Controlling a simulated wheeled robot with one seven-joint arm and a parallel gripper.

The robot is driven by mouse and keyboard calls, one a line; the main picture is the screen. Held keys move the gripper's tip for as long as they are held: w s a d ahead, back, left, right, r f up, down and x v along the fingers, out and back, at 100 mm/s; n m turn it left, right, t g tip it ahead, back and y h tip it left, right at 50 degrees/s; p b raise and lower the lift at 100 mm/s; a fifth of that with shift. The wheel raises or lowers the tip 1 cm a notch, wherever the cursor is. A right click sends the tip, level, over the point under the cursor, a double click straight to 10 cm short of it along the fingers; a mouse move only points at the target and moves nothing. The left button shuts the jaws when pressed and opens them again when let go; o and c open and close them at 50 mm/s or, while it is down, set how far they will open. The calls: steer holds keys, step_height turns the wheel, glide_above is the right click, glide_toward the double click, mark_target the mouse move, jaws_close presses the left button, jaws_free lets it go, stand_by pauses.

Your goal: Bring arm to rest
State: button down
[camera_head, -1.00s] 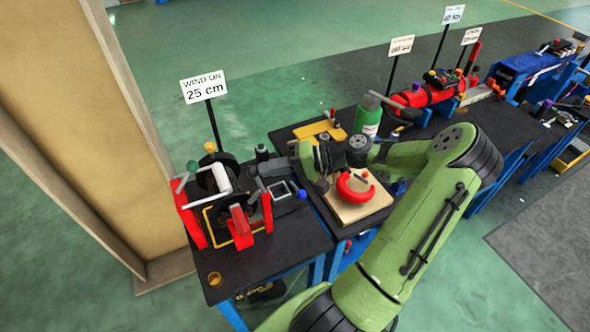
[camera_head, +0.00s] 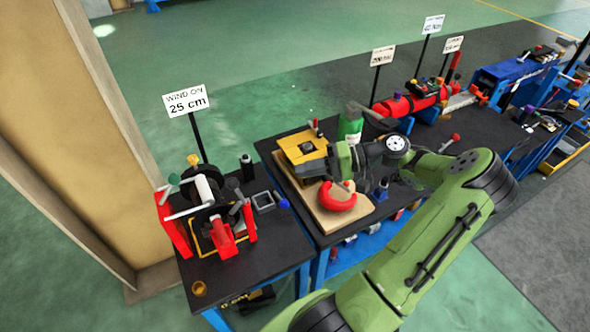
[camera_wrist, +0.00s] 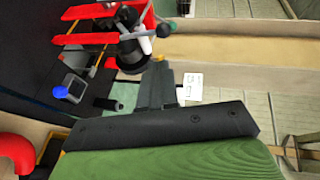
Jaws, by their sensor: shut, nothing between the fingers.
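My green arm reaches from the lower middle over the work tables. My gripper (camera_wrist: 160,72) is dark and shut, with nothing between its fingers, in the wrist view. The fingers point toward the red winch stand (camera_wrist: 92,40). In the head view the gripper end is near the wooden board and hard to make out against the dark parts there. The winch stand (camera_head: 222,238) is on the left table, apart from my arm. A red ring-shaped part (camera_head: 337,197) lies on the wooden board (camera_head: 328,222), below my wrist in the picture.
A "WIND ON 25 cm" sign (camera_head: 186,100) stands behind the winch. A yellow part (camera_head: 300,146) and a green bottle (camera_head: 350,126) are near my wrist. A red cylinder (camera_head: 408,102) lies farther back. A tan pillar (camera_head: 75,140) stands left. Green floor is open behind.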

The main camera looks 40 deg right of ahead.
steer(key=shift+w+a, duration=0.1)
stand_by(0.4)
steer(key=w+a+n+g+h, duration=0.2)
steer(key=a+n+g+h, duration=0.25)
steer(key=a+g, duration=0.75)
steer(key=s+a+r+n+t+h, duration=0.2)
steer(key=s+a+r+t+h, duration=0.5)
steer(key=s+a+r, duration=0.3)
steer(key=s+a, duration=0.1)
steer(key=s, duration=0.3)
steer(key=shift+a+r+t, duration=0.15)
steer(key=shift+t, duration=0.25)
steer(key=shift+s, duration=0.1)
